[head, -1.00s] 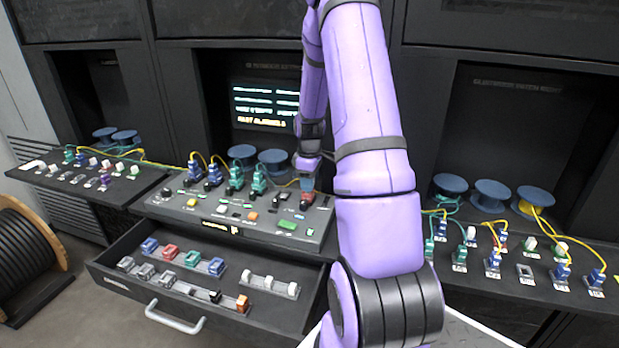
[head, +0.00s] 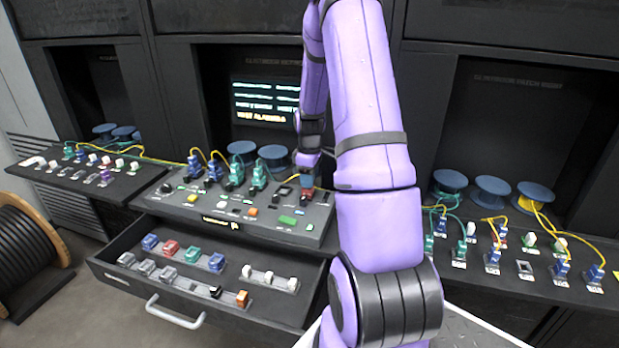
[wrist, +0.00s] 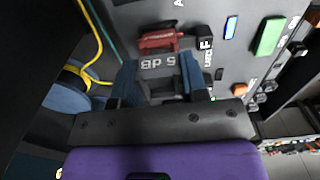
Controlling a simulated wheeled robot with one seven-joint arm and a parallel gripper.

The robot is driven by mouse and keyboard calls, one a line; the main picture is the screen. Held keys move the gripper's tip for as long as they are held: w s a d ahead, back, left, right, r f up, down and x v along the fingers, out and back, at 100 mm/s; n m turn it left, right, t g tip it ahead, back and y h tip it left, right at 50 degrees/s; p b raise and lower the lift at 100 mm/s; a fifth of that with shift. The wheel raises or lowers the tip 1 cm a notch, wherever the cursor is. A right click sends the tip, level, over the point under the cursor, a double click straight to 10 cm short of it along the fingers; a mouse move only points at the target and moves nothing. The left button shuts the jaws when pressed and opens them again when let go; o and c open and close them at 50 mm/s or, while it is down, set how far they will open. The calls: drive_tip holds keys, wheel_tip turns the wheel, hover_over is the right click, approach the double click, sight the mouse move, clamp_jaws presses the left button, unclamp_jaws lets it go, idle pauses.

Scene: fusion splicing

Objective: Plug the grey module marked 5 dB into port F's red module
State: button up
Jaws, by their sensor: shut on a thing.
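My gripper (wrist: 160,73) is shut on the grey module marked 5 dB (wrist: 158,62), held between its two blue fingers in the wrist view. The marking reads upside down there. The red module (wrist: 158,38) at port F is directly beyond the grey module, beside the black F label (wrist: 206,43). The two modules look very close; I cannot tell whether they touch or are joined. In the head view my gripper (head: 308,181) is over the right end of the middle console, at the red module (head: 307,194). The grey module cannot be made out there.
A green button (wrist: 269,37) lies on the console to the right in the wrist view. A yellow cable (wrist: 90,45) and a blue spool (wrist: 65,98) are close on the left. The open drawer (head: 290,309) with several modules extends below the console (head: 325,222).

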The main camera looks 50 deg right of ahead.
drive_tip(key=shift+f, duration=0.55)
idle(0.5)
drive_tip(key=o, duration=0.9)
wheel_tip(320, 180, up, 11)
drive_tip(key=shift+f, duration=0.1)
